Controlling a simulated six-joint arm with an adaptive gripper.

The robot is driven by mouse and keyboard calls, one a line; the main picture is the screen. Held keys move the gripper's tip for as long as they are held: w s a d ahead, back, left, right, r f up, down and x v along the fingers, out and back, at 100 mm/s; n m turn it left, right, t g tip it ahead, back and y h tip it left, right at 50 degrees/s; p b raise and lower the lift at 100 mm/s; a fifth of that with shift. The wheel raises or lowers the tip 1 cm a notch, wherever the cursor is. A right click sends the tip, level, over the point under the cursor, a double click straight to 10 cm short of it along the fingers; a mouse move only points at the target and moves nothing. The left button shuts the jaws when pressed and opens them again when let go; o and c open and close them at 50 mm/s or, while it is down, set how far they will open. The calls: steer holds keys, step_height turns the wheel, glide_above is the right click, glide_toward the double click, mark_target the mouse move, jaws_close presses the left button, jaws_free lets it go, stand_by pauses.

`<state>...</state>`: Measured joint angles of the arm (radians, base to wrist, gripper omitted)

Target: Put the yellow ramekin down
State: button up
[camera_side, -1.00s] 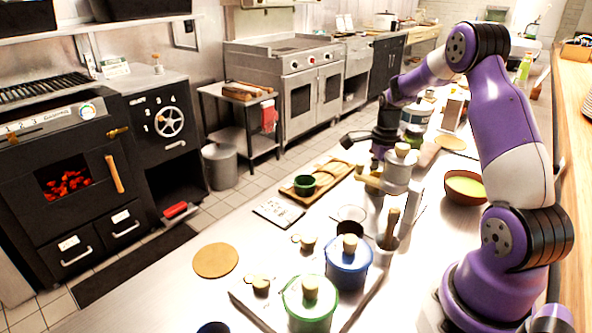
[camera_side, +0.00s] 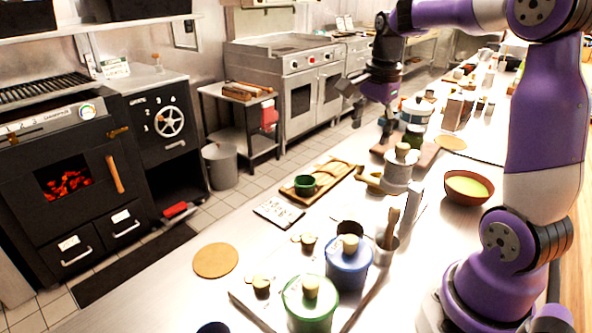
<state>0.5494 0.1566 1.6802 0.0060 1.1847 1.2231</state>
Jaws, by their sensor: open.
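My gripper (camera_side: 364,112) is open in the upper middle, with dark fingers spread and nothing visible between them. It hangs above the counter, apart from the things below. A small yellow object (camera_side: 369,180) rests on the counter below it, against the left side of a pale lidded canister (camera_side: 398,174). The canister hides part of it, and I cannot tell for sure whether it is the yellow ramekin.
A wooden tray (camera_side: 292,194) with a green cup (camera_side: 305,185) lies left of the yellow object. A brown bowl (camera_side: 451,190) with yellow-green contents stands to the right. Blue (camera_side: 348,264) and green (camera_side: 310,306) lidded pots stand in front. Bare counter surrounds the round cork mat (camera_side: 215,260).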

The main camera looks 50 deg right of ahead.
steer(key=s+a+n+t, duration=0.2)
steer(key=s+a+n, duration=0.2)
steer(key=a+n, duration=0.4)
steer(key=s+a+n+t, duration=0.2)
steer(key=s+a+n, duration=0.2)
steer(key=a+n, duration=0.5)
steer(key=n, duration=0.3)
steer(key=shift+a+r+y, duration=0.15)
steer(key=shift+r+y, duration=0.1)
steer(key=shift+y, duration=0.15)
